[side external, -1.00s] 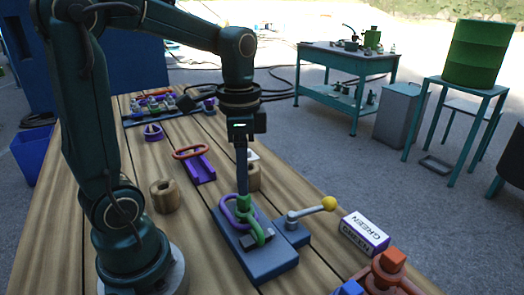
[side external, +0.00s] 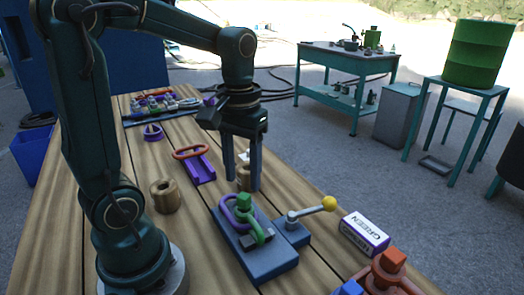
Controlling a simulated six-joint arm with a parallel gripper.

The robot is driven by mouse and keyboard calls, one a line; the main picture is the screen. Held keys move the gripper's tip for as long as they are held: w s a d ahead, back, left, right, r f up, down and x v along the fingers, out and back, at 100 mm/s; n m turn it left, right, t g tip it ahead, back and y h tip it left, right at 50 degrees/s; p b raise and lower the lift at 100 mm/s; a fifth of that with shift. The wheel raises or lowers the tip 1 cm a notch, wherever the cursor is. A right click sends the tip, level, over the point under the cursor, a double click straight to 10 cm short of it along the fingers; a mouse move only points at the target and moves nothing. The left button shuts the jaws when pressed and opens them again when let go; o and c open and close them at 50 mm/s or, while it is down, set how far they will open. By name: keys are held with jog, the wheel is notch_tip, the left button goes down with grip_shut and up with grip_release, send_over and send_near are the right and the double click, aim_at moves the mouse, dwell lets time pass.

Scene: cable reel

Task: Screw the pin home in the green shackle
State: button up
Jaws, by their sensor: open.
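The green shackle (side external: 257,229) sits on a blue fixture block (side external: 266,263), linked with a purple ring (side external: 229,209). A green pin head (side external: 243,202) stands at the top of the shackle; how deep the pin sits cannot be told. My gripper (side external: 241,186) is open and empty, pointing down. Its two fingers hang apart, just above and behind the shackle in this view.
A lever with a yellow knob (side external: 329,203) stands right of the shackle.

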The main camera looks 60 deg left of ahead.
aim_at(243, 195)
jog(key=shift+f, duration=2.35)
grip_shut()
